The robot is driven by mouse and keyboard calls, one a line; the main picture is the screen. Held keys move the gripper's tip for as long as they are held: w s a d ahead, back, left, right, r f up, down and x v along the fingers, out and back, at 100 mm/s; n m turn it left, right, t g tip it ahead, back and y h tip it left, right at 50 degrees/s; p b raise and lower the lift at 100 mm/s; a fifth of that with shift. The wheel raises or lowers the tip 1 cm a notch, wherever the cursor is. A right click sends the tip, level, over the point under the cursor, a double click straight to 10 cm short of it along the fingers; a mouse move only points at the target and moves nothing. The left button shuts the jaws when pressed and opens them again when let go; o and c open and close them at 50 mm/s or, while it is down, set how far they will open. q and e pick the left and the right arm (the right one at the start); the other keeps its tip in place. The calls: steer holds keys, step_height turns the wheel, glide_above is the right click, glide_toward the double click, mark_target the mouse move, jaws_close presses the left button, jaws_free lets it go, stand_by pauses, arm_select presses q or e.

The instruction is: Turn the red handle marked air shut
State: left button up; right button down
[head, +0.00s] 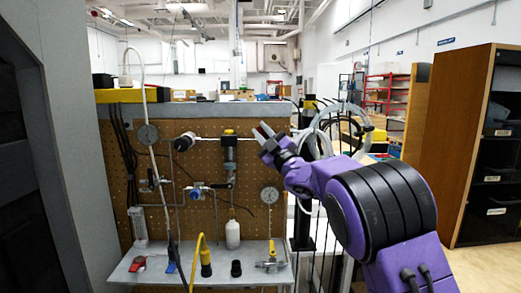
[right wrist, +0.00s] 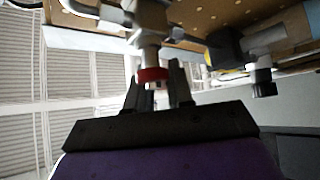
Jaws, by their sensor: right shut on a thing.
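The red handle (right wrist: 152,75) shows in the right wrist view as a short red piece at the end of a metal fitting. It sits between the two black fingers of my right gripper (right wrist: 157,86), which is shut on it. In the head view my right gripper (head: 264,133) reaches from the right to the upper right of the pegboard panel, with a bit of red between its fingertips. The fingers hide part of the handle. I cannot read an air marking. My left gripper is not in view.
The pegboard (head: 215,185) carries pipes, gauges and a yellow-topped valve (head: 229,134) left of my right gripper. Hoses hang behind my right arm.

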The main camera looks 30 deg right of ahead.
steer(key=m+h, duration=0.1)
steer(key=m+t+h+b, duration=0.1)
steer(key=m, duration=0.1)
steer(key=shift+s+d+f+b, duration=0.1)
steer(key=shift+d+f+b, duration=0.1)
steer(key=shift+b, duration=0.1)
steer(key=m+h, duration=0.1)
steer(key=m+h+b, duration=0.1)
steer(key=m+h, duration=0.2)
steer(key=m, duration=0.1)
steer(key=shift+s+d+r+h+b, duration=0.2)
steer(key=shift+d+r+h+b, duration=0.1)
steer(key=shift+d+r+b, duration=0.05)
steer(key=m+h, duration=0.3)
steer(key=m+h+b, duration=0.1)
steer(key=m, duration=0.1)
steer(key=shift+s+d+r+h, duration=0.2)
steer(key=shift+d+h, duration=0.1)
steer(key=shift+d, duration=0.05)
steer(key=shift+s+d+r+m+g+h, duration=0.15)
steer(key=shift+m+g+h, duration=0.35)
steer(key=shift+m+h, duration=0.6)
steer(key=shift+s+d+f+m+g+h, duration=0.15)
steer(key=shift+m+g+h, duration=0.35)
steer(key=shift+m+h, duration=0.55)
steer(key=shift+w+r+m, duration=0.1)
steer(key=shift+m, duration=0.35)
steer(key=c, duration=1.1)
jaws_free()
